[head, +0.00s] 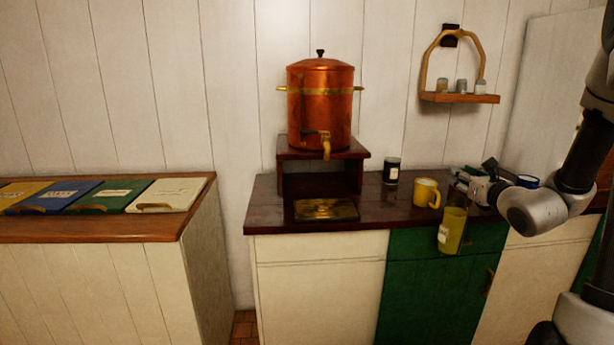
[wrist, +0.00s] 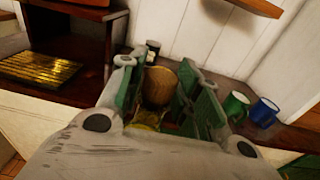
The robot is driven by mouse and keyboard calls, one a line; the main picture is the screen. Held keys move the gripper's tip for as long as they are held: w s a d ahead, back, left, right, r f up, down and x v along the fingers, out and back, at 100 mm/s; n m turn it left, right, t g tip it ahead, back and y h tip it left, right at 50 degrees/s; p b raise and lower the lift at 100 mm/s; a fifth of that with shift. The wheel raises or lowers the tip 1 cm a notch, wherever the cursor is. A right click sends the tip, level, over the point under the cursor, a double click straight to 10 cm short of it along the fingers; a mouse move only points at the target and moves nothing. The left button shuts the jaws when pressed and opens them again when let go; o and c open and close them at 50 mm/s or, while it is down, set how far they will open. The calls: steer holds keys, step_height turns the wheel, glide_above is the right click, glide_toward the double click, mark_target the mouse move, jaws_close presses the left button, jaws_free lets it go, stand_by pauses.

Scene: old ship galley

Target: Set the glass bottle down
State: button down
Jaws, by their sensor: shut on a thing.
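The glass bottle (head: 453,232) is yellow-green with a pale label, and it hangs upright in front of the green cabinet front in the head view. My gripper (head: 466,188) is shut on it near its top. A little yellow glass (wrist: 148,120) shows below that top. The bottle's base is hidden in the wrist view.
A dark counter (head: 378,207) carries a yellow mug (head: 426,194), a dark jar (head: 391,170), a brass drip tray (head: 326,209) and a copper urn (head: 320,105) on a stand. Green (wrist: 236,104) and blue (wrist: 264,111) mugs stand right of my gripper. Bare counter lies between tray and mug.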

steer(key=a+f+n+y, duration=0.1)
steer(key=a+f, duration=0.3)
steer(key=a, duration=0.2)
steer(key=a+f+n+y, duration=0.1)
steer(key=a+f+y, duration=0.1)
steer(key=a+f, duration=0.2)
steer(key=shift+w+a+f+g, duration=0.3)
steer(key=shift+a+f+g, duration=0.1)
steer(key=shift+a, duration=1.15)
